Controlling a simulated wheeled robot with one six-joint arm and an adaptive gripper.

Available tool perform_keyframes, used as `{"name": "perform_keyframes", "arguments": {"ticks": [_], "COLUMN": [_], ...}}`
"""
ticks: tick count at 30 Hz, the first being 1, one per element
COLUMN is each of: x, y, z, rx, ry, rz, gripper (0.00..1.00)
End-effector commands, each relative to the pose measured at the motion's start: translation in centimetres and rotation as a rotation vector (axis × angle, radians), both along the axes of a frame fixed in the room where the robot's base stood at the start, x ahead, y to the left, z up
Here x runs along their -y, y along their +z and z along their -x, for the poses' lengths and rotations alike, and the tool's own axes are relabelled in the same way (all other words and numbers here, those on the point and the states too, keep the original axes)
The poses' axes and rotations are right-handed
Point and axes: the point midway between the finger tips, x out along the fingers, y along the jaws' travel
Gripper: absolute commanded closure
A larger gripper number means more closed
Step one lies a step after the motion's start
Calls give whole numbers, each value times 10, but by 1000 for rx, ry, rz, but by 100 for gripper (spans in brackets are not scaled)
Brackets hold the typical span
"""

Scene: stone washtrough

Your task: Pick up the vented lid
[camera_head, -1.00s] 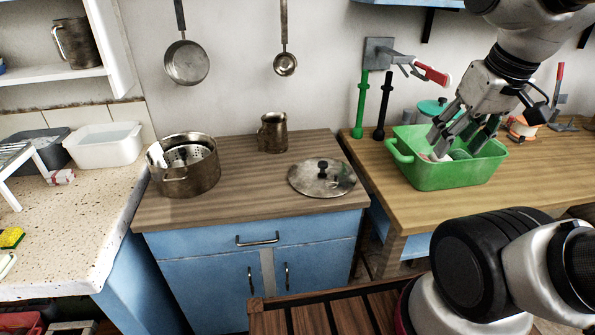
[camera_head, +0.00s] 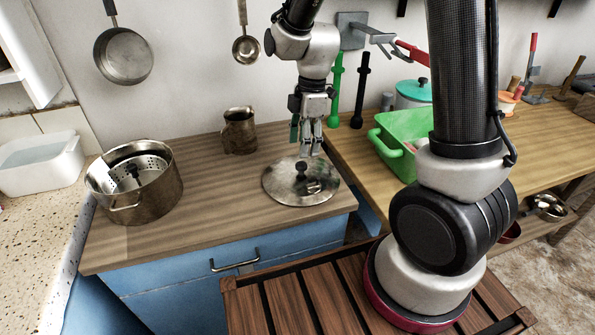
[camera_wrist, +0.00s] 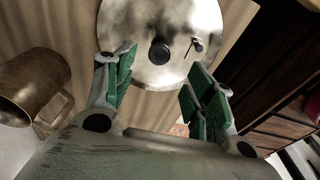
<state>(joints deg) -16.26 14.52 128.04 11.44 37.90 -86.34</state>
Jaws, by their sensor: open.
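The vented lid (camera_head: 288,187) is a round, worn metal disc with a dark knob at its centre. It lies flat on the wooden top of the blue cabinet, and a small slot-like fitting shows right of the knob. My gripper (camera_head: 308,148) is open and empty, pointing down above the far edge of the lid. In the wrist view the lid (camera_wrist: 185,65) fills the top middle, its black knob between and beyond the two green-padded fingers (camera_wrist: 157,90). The fingers appear apart from the knob.
A metal pot (camera_head: 152,200) with a perforated insert stands left on the wooden top. A metal mug (camera_head: 238,132) stands behind the lid, and shows at left in the wrist view (camera_wrist: 35,85). A green tub (camera_head: 392,150) is on the right-hand table. Bare wood lies between pot and lid.

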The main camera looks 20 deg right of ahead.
Motion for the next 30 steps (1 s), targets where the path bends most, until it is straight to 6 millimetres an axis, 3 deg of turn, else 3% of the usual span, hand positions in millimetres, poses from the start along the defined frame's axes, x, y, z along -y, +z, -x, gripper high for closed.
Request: {"name": "perform_keyframes", "arguments": {"ticks": [7,21,29,30], "x": [-1,-7,-7,-7], "y": [-10,-74,-78,-78], "z": [-1,0,0,0], "rx": [23,23,25,25], "ry": [136,134,133,133], "rz": [-5,-5,-5,-5], "gripper": [45,45,45,49]}}
